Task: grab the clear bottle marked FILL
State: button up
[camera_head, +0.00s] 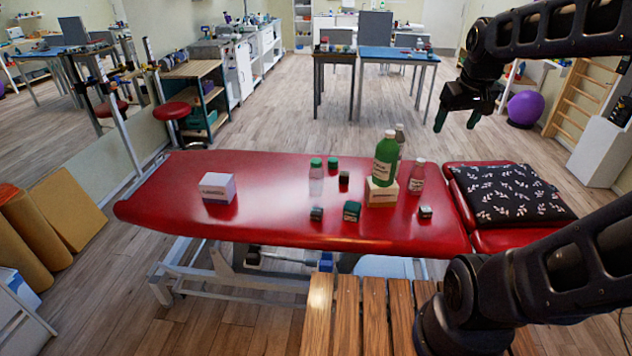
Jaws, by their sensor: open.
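A clear bottle (316,182) with a green cap stands upright near the middle of the red treatment table (265,200). Another see-through bottle (417,180) with a pale label stands to the right, beside a large green bottle (384,160). A third, greyish bottle (400,135) is partly hidden behind the green one. The lettering is too small to tell which is marked FILL. My gripper (457,122) is open and empty, fingers pointing down, high at the upper right of the picture, apart from all the bottles.
The green bottle stands on a cream box (381,194). Several small dark blocks, including one green-topped box (352,211), lie around the bottles. A white box (217,188) sits at left. A patterned black cushion (512,192) lies at right. The table's left-centre is clear.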

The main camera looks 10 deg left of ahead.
jog(key=w+a+n+g, duration=0.1)
jog(key=w+a+n, duration=0.1)
jog(key=w+a, duration=0.35)
jog(key=w+a+n, duration=0.2)
jog(key=w, duration=0.6)
jog(key=n+g, duration=0.3)
jog(key=n, duration=0.8)
send_over(316, 160)
notch_tip(316, 160, down, 26)
jog(key=shift+s+f, duration=0.1)
jog(key=shift+s, duration=0.05)
notch_tip(316, 160, down, 10)
jog(key=shift+f, duration=0.1)
jog(key=c, duration=1.3)
jog(key=shift+c, duration=0.2)
